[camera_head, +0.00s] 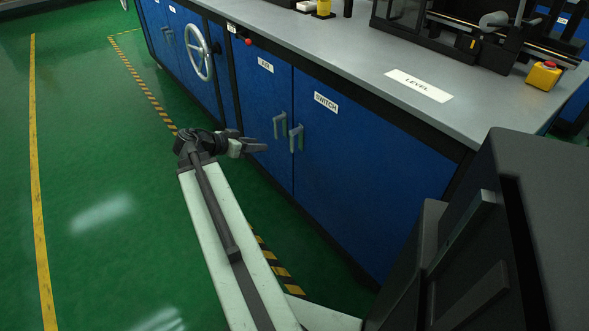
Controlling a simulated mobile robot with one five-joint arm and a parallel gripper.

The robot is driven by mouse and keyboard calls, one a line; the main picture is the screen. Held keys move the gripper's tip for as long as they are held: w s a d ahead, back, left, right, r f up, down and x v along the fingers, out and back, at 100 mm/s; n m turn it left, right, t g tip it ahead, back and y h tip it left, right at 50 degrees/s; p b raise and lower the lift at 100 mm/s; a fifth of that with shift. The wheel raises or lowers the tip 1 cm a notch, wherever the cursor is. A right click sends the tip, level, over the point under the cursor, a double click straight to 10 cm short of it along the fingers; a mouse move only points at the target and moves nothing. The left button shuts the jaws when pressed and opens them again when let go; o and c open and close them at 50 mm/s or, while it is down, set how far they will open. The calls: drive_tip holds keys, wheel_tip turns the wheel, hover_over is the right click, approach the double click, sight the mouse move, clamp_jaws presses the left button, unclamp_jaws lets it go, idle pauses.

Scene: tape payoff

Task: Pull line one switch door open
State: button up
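The blue cabinet door labelled "SWITCH" (365,165) is in the middle of the head view, right of a neighbouring blue door. It looks shut and flush with the cabinet front. Its grey upright handle (297,138) is at the door's upper left edge. My gripper (262,146) is left of the handle and apart from it in the picture, in front of the neighbouring door. Its fingers point right, and the view is too small to tell how far apart they are. Nothing is seen held in it.
The neighbouring door (262,100) has its own handle (280,125) between my gripper and the switch door's handle. A handwheel (198,52) sticks out further left. The grey worktop (330,45) overhangs the doors. Green floor (90,150) is open at left.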

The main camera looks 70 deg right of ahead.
sight(292, 146)
drive_tip(key=s+d+f+b, duration=0.1)
drive_tip(key=s+d, duration=0.2)
drive_tip(key=s+d+f+m+b, duration=0.1)
drive_tip(key=s+d+f+b, duration=0.1)
drive_tip(key=s+d, duration=0.1)
drive_tip(key=s+d+f+m+g+b, duration=0.1)
drive_tip(key=s+d+f+b, duration=0.1)
drive_tip(key=s+d, duration=0.1)
drive_tip(key=shift+s+d+f+h, duration=0.2)
drive_tip(key=shift+d+h, duration=0.1)
drive_tip(key=shift+d, duration=0.25)
drive_tip(key=shift+r, duration=0.1)
clamp_jaws()
drive_tip(key=shift+s+a, duration=0.1)
idle(0.7)
